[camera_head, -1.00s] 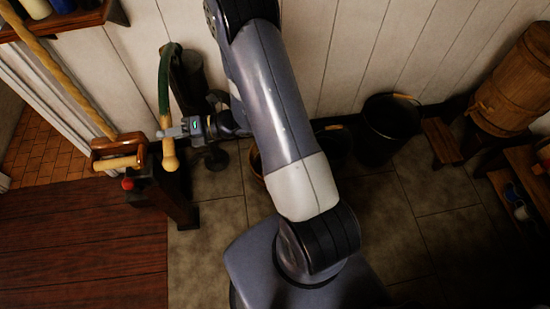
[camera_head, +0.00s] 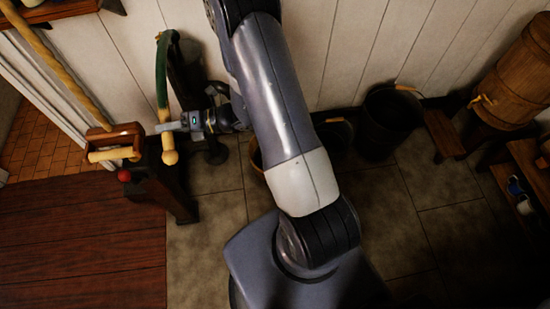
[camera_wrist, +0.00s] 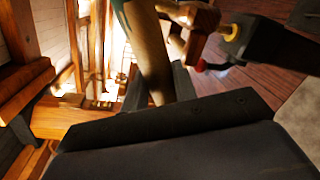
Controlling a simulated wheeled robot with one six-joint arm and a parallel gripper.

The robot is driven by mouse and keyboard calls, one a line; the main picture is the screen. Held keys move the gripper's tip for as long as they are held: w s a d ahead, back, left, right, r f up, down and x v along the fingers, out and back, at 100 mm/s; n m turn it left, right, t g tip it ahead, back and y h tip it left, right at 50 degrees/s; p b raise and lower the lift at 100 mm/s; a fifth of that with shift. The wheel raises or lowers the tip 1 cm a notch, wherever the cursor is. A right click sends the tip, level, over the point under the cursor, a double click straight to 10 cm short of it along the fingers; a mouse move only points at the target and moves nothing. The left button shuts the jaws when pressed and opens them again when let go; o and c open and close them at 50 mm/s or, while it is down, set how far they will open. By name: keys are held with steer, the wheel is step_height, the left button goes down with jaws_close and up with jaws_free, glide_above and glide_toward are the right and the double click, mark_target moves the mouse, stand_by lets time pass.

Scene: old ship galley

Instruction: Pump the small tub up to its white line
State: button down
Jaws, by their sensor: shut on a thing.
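The pump lever is a curved green bar (camera_head: 163,75) ending in a pale wooden grip (camera_head: 169,156), beside a dark pump post (camera_head: 187,70) at the wall. My gripper (camera_head: 170,126) is shut around the lever near the top of the wooden grip. In the wrist view the tan grip (camera_wrist: 148,55) stands between the dark fingers. A small wooden tub (camera_head: 256,160) shows only as a sliver of rim and side beside my arm, which hides most of it. Its inside, water level and any white line cannot be seen.
A dark post with a red knob (camera_head: 124,175) and a wooden frame (camera_head: 117,142) stand close left of the grip. A black bucket (camera_head: 390,125) is by the wall. A barrel (camera_head: 515,75) and stool (camera_head: 443,133) are at right. The tiled floor (camera_head: 420,225) at lower right is mostly clear.

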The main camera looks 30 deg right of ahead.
steer(key=shift+n, duration=0.9)
steer(key=shift+w+d+f+b, duration=0.1)
steer(key=shift+w+f+b, duration=0.05)
steer(key=shift+f+b, duration=0.75)
steer(key=shift+w+d+f+b, duration=0.1)
steer(key=shift+w+f+b, duration=0.05)
steer(key=shift+f+b, duration=0.7)
steer(key=shift+w+f+b, duration=0.15)
steer(key=shift+f+b, duration=0.75)
steer(key=w+d+f+n+t+b, duration=0.1)
steer(key=w+f+n+b, duration=0.2)
steer(key=f+b, duration=0.5)
steer(key=b, duration=0.2)
steer(key=shift+w+d+b, duration=0.2)
steer(key=shift+w+b, duration=0.15)
steer(key=shift+b, duration=0.05)
